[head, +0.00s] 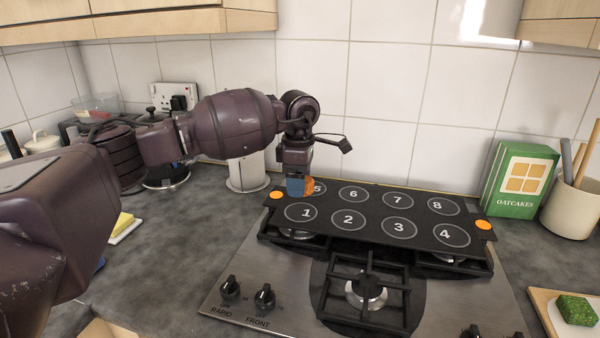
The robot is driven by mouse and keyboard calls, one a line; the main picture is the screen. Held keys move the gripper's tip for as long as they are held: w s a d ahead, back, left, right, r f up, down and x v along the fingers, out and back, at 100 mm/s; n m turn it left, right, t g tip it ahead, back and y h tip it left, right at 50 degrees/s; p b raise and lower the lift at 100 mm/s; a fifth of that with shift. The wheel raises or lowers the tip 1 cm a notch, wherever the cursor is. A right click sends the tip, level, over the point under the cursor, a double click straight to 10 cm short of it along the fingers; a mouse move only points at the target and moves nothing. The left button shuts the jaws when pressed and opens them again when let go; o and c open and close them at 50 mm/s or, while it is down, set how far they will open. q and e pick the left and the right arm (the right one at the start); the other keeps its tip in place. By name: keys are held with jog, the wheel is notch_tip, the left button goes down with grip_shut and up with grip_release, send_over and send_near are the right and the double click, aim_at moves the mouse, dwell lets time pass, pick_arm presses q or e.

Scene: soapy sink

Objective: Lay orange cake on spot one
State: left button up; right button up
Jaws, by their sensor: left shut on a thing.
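My left gripper (297,185) points down over the left end of the black numbered board. It is shut on the orange cake (309,186), whose side shows beside the blue fingertip. The cake hides part of spot five (322,187), just behind spot one (306,213). Spot one is a pale ring with a 1 in it, and it is bare. I cannot tell whether the cake touches the board. My right gripper is not in view.
The board (375,199) lies across the back of the hob (270,319), with orange discs at its ends. A green oatcakes box (519,182) and a utensil pot (571,208) stand right. A green block (577,310) lies front right. A yellow block (122,223) lies left.

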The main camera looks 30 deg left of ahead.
aim_at(299, 212)
pick_arm(q)
jog(key=shift+f, duration=0.55)
jog(key=shift+w+f, duration=0.1)
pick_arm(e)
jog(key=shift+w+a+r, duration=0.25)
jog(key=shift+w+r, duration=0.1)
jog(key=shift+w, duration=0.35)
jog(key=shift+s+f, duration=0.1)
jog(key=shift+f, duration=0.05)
pick_arm(q)
jog(key=shift+f+b, duration=0.3)
jog(key=shift+f, duration=1.6)
jog(key=shift+f+b, duration=0.15)
jog(key=shift+b, duration=0.15)
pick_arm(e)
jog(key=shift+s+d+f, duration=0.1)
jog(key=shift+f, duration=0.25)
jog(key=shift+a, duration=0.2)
